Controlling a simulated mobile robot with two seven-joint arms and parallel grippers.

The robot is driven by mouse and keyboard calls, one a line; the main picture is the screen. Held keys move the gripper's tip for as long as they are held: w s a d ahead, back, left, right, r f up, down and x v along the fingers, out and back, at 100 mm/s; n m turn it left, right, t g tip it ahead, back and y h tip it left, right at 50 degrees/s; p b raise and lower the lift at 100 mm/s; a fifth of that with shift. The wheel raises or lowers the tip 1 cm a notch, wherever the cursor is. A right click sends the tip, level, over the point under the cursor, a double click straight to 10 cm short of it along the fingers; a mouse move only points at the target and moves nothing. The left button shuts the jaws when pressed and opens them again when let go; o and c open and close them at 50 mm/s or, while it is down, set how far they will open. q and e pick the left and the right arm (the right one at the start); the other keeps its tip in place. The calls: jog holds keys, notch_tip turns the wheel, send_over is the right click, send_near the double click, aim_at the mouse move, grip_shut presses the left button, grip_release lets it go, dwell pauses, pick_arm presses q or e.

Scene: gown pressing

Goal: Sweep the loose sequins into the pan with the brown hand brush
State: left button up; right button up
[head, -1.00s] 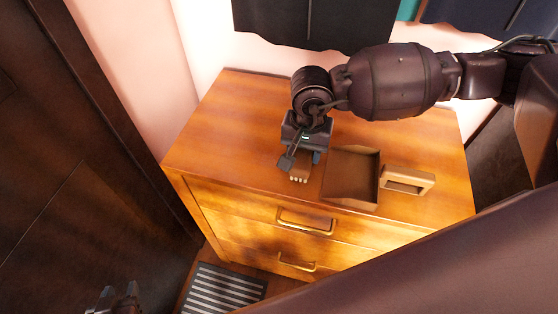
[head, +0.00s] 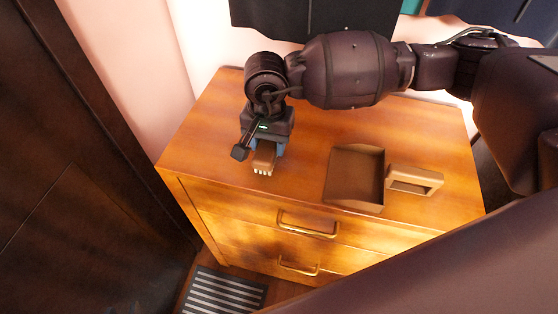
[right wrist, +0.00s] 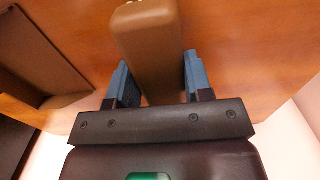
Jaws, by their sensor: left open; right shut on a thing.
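The brown hand brush (head: 264,160) is held in my right gripper (head: 265,146), its pale bristles toward the dresser's front edge. The right wrist view shows the brush's brown handle (right wrist: 150,45) between the two blue fingers (right wrist: 155,80), which are shut on it. The brown pan (head: 355,178) lies on the dresser top to the right of the brush, with a clear gap between them. Its loop handle (head: 415,180) points right. In the right wrist view the pan (right wrist: 35,60) is at the left. I cannot make out any loose sequins. My left gripper is out of view.
The wooden dresser (head: 215,125) has free top surface left of the brush and between brush and pan. Its front has drawers with brass handles (head: 308,224). Dark garments (head: 315,18) hang behind. A striped mat (head: 225,292) lies on the floor.

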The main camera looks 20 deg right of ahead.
jog(key=shift+w+a+f+b, duration=0.1)
jog(key=shift+w+a+b, duration=0.15)
jog(key=shift+a, duration=0.2)
jog(key=shift+w+a+f+b, duration=0.1)
jog(key=shift+w+a, duration=0.25)
jog(key=shift+a, duration=0.1)
jog(key=shift+w+a+r, duration=0.1)
jog(key=shift+w+a, duration=0.25)
jog(key=shift+a, duration=0.2)
jog(key=shift+w+a+b, duration=0.45)
jog(key=shift+a, duration=0.25)
pick_arm(q)
jog(key=f, duration=0.1)
jog(key=s+f, duration=0.1)
jog(key=shift+s+f, duration=0.1)
jog(key=shift+f, duration=0.3)
pick_arm(e)
jog(key=shift+r, duration=0.1)
pick_arm(q)
jog(key=shift+g, duration=0.3)
jog(key=shift+w+r, duration=0.1)
jog(key=shift+w, duration=0.3)
jog(key=shift+d+f, duration=0.1)
jog(key=shift+f, duration=0.1)
pick_arm(e)
jog(key=shift+f, duration=0.4)
pick_arm(q)
jog(key=shift+s, duration=0.1)
pick_arm(e)
jog(key=shift+f, duration=0.1)
